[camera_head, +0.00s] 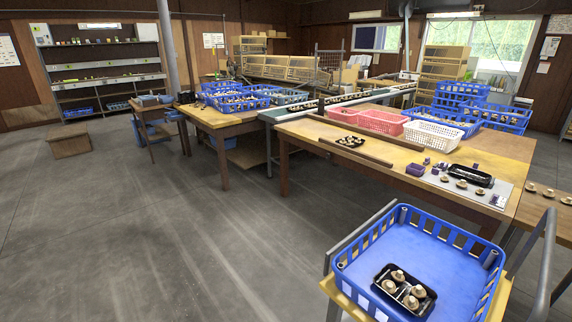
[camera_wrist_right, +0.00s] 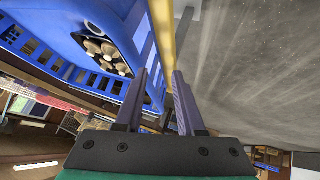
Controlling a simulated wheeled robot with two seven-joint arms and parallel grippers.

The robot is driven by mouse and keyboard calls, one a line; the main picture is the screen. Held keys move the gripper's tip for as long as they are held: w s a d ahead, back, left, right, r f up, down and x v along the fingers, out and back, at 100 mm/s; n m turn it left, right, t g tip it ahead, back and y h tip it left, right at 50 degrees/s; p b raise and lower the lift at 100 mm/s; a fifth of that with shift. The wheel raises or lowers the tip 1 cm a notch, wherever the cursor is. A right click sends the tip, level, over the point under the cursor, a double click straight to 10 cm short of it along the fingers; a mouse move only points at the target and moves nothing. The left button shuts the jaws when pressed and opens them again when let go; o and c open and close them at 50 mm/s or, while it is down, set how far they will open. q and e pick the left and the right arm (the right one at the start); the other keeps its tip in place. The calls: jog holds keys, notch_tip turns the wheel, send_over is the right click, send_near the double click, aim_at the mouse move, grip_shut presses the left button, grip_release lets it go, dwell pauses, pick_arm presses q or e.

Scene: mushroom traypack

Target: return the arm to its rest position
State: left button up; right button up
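Neither gripper nor arm shows in the head view, and my left gripper is in no view. The blue crate (camera_head: 345,245) stands on a cart at the lower right of the head view. A black tray (camera_head: 408,307) with several mushrooms lies in the crate; it also shows in the wrist view (camera_wrist_right: 88,32).
A yellow cart edge (camera_wrist_right: 161,22) lies beyond my right fingertips, with grey floor to its right. The long wooden work table (camera_head: 300,130) stands behind the cart, with a white basket (camera_head: 432,135) and pink baskets (camera_head: 382,121).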

jog(key=s+a+f+m+g+h, duration=0.1)
jog(key=s+a+f+m+g, duration=0.1)
jog(key=s+f, duration=0.75)
jog(key=s+a+f+m+g, duration=0.2)
jog(key=s+f, duration=0.4)
jog(key=f, duration=0.7)
jog(key=s+a+f+n+g, duration=0.1)
jog(key=s+a+f+g, duration=0.2)
jog(key=s+a+f, duration=0.4)
jog(key=s+a, duration=0.2)
jog(key=s, duration=0.1)
jog(key=shift+a+f+y, duration=0.25)
jog(key=shift+y, duration=0.15)
